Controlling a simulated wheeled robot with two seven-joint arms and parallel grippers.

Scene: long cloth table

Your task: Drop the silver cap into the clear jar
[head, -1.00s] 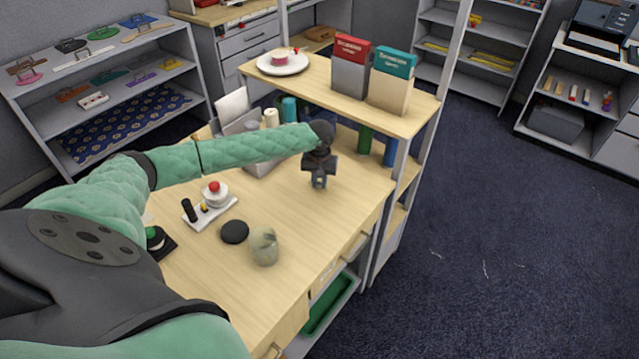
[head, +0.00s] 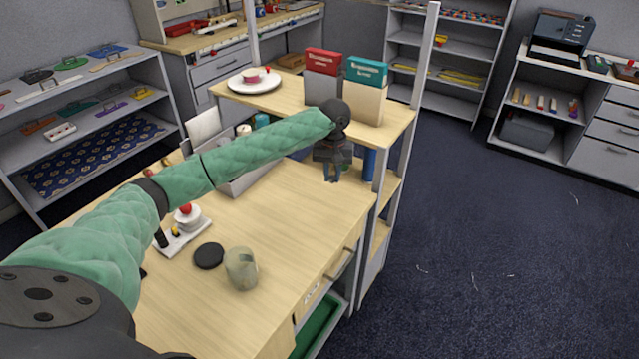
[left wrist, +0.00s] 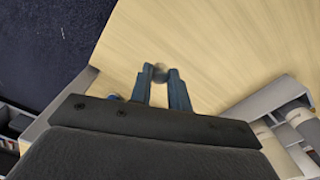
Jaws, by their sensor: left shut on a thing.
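The clear jar (head: 241,268) stands upright on the wooden table, near its front edge. It looks greenish and see-through. My left gripper (head: 333,174) is over the table's far right end, near the shelf unit and well apart from the jar. In the left wrist view its two blue-grey fingers (left wrist: 157,80) are shut on a small, blurred, greyish round thing, which appears to be the silver cap (left wrist: 158,70). The cap cannot be made out in the head view. My right gripper is not in view.
A black disc (head: 209,255) lies beside the jar. A white tray (head: 183,237) with a red-topped item is to its left. A grey file holder (head: 250,178) stands behind my left forearm. A raised shelf (head: 285,95) holds boxes and a plate. The table's middle is clear.

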